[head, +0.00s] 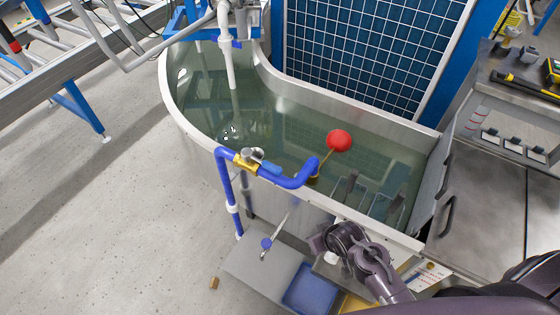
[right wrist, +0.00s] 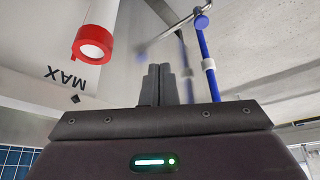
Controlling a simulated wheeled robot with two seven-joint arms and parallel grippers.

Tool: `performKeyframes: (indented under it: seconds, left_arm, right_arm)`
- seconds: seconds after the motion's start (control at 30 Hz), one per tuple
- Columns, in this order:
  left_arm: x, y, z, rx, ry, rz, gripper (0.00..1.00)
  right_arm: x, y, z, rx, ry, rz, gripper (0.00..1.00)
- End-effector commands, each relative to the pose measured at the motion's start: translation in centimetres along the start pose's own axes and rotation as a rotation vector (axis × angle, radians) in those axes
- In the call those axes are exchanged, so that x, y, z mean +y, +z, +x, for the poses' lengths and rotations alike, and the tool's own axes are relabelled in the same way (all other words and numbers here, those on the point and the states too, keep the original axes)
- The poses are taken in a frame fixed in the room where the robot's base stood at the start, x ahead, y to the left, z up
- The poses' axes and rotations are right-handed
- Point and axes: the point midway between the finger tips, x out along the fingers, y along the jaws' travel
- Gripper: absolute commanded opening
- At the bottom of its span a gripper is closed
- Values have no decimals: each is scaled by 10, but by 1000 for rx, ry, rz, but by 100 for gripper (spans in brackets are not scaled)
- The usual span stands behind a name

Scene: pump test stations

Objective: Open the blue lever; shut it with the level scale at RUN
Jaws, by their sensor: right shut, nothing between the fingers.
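A thin metal rod with a blue knob (head: 266,243), which looks like the blue lever, stands at the front of the water tank (head: 195,130). The knob also shows at the top of the right wrist view (right wrist: 201,20). My right gripper (head: 322,240) is in front of the tank wall, right of the knob and apart from it. In the right wrist view its fingers (right wrist: 160,85) are together and empty. A MAX mark (right wrist: 66,77) shows upside down on the wall beside a white tube with a red rim (right wrist: 94,44). No RUN mark is readable. My left gripper is out of view.
A blue pipe (head: 228,190) with a brass valve (head: 245,160) runs over the tank rim. A red float ball (head: 340,140) is above the water. A blue bin (head: 308,288) lies below my right gripper. A steel bench (head: 490,180) stands right.

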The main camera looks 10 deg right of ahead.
Motion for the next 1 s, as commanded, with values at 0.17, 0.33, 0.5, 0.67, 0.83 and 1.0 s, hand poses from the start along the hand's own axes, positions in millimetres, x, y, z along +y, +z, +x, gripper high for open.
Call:
performKeyframes:
  seconds: [0.17,0.33,0.5,0.67,0.83,1.0]
  left_arm:
    - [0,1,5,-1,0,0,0]
    - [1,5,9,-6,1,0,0]
    - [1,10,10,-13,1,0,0]
    - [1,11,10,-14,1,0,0]
    - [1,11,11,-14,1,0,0]
    - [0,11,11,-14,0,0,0]
  right_arm:
    - [5,-44,-43,76,14,-18,0]
    - [15,-96,-84,217,13,-46,0]
    - [21,-136,-96,368,-61,-61,0]
    - [24,-161,-99,476,-172,-57,0]
    - [29,-183,-108,576,-357,-21,0]
    - [36,-198,-130,643,-602,53,0]
